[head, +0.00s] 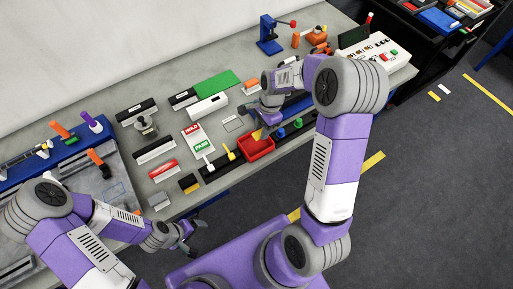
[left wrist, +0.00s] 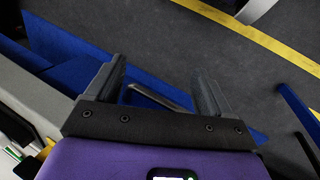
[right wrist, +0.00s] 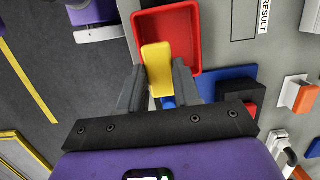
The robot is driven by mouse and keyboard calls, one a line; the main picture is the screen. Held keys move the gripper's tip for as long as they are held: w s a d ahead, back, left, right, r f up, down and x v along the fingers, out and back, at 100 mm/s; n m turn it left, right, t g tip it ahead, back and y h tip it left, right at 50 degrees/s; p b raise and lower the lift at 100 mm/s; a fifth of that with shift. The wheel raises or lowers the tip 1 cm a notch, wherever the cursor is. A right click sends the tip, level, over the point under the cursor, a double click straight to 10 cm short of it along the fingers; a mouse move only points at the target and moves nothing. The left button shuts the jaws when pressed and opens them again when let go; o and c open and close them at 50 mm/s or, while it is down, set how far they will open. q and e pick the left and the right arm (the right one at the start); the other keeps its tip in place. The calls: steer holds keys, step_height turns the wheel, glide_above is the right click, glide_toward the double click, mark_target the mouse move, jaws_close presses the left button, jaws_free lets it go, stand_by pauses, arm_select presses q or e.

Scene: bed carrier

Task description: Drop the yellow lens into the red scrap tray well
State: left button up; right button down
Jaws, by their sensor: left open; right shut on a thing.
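The yellow lens (right wrist: 157,65) is a flat, rounded rectangular piece held between the fingers of my right gripper (right wrist: 160,88). In the right wrist view its far part overlaps the red scrap tray well (right wrist: 184,15). In the head view the yellow lens (head: 257,134) shows just above the red tray (head: 261,154), below my right gripper (head: 268,120). The exact height over the tray is hard to tell. My left gripper (left wrist: 160,95) is open and empty, away from the bench; in the head view it (head: 190,240) is beyond the bench's front edge.
A HOLD/PASS card (head: 198,140) and a yellow-handled item (head: 229,152) lie left of the tray. Blue and green pieces (head: 290,128) stand to its right. A white control box (head: 376,58) and a blue press (head: 270,35) are further back. Open floor lies in front of the bench.

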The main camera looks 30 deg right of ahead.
steer(key=shift+f, duration=0.2)
steer(key=c, duration=0.7)
jaws_free()
steer(key=p+v, duration=0.1)
steer(key=v, duration=0.6)
steer(key=shift+r, duration=0.35)
